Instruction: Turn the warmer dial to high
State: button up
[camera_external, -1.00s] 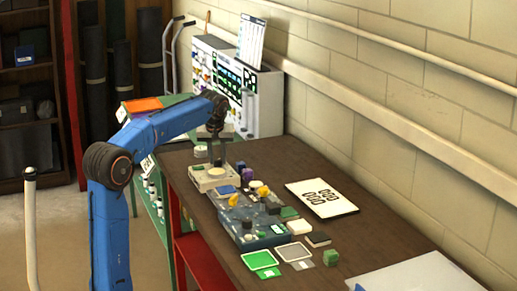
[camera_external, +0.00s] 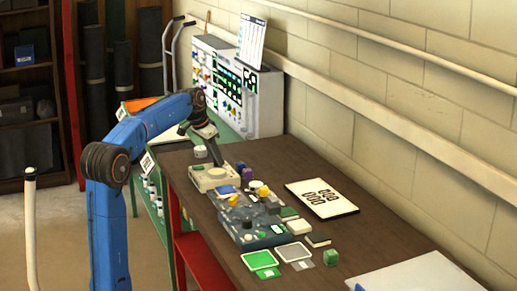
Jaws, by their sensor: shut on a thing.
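The warmer is a cream, low box (camera_external: 208,186) with a round pale plate on top, at the far left part of the brown workbench. My gripper (camera_external: 219,163) reaches down at a slant to the back edge of the warmer. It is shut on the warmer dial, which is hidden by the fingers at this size. The dial's marks and its setting cannot be read from here.
In front of the warmer is a grey-blue tray (camera_external: 262,241) with several small parts, some yellow. A white board with black marks (camera_external: 321,197) lies to the right. A small white jar (camera_external: 200,152) stands behind.

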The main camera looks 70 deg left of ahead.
jog(key=m+h, duration=0.1)
jog(key=m, duration=0.2)
jog(key=shift+a+m, duration=0.15)
jog(key=shift+m, duration=0.25)
jog(key=shift+a+m+h, duration=0.1)
jog(key=shift+m+h, duration=0.8)
jog(key=shift+m, duration=0.9)
jog(key=shift+g, duration=0.3)
jog(key=o, duration=1)
jog(key=shift+o, duration=0.2)
jog(key=shift+r, duration=0.1)
jog(key=v, duration=1.7)
